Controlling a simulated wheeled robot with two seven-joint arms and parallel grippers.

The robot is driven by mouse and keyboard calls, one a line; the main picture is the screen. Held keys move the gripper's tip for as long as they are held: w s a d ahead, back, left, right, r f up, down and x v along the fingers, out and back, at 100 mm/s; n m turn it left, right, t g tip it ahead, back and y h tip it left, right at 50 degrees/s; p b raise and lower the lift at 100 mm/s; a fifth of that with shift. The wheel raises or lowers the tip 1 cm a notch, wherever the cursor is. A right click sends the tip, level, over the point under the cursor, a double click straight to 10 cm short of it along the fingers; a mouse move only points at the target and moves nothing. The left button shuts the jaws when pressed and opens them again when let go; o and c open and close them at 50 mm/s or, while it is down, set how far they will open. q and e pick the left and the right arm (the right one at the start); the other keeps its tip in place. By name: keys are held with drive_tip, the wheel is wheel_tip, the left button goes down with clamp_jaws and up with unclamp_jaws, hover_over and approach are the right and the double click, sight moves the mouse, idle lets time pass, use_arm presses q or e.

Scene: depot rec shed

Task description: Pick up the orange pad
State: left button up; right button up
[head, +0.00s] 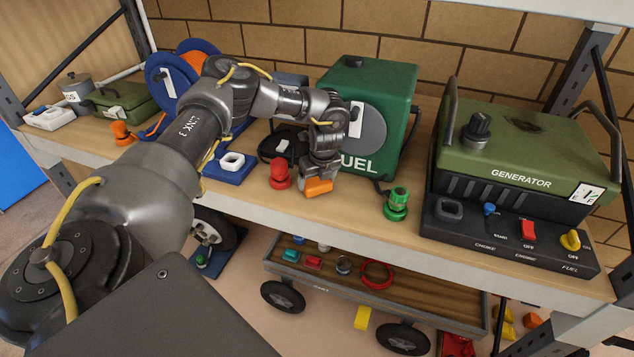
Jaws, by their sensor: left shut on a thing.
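An orange pad (318,187) shows between the fingers of my left gripper (320,180), near the front edge of the wooden shelf (345,200). My left arm reaches in from the left, and the gripper points down, shut on the pad. The gripper hides the upper part of the pad. I cannot tell whether the pad touches the shelf or is just above it. My right gripper is not in view.
A red knob (280,176) stands close left of the gripper, and a green fitting (397,204) stands to the right. Behind are the green FUEL box (385,95) and, at right, the generator (520,165). A cart (430,308) with small items is below the shelf.

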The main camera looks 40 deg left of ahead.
sight(315, 179)
use_arm(q)
drive_tip(key=shift+r, duration=0.35)
wheel_tip(315, 179, up, 2)
drive_tip(key=shift+s+r+b, duration=0.1)
drive_tip(key=shift+r+b, duration=0.05)
drive_tip(key=shift+b, duration=0.4)
drive_tip(key=s+a+r+b, duration=0.1)
drive_tip(key=s+a+r, duration=0.1)
drive_tip(key=s+r, duration=0.7)
drive_tip(key=s, duration=0.4)
drive_tip(key=shift+s+a+r+b, duration=0.2)
drive_tip(key=shift+s+r+b, duration=0.1)
drive_tip(key=shift+r+b, duration=0.05)
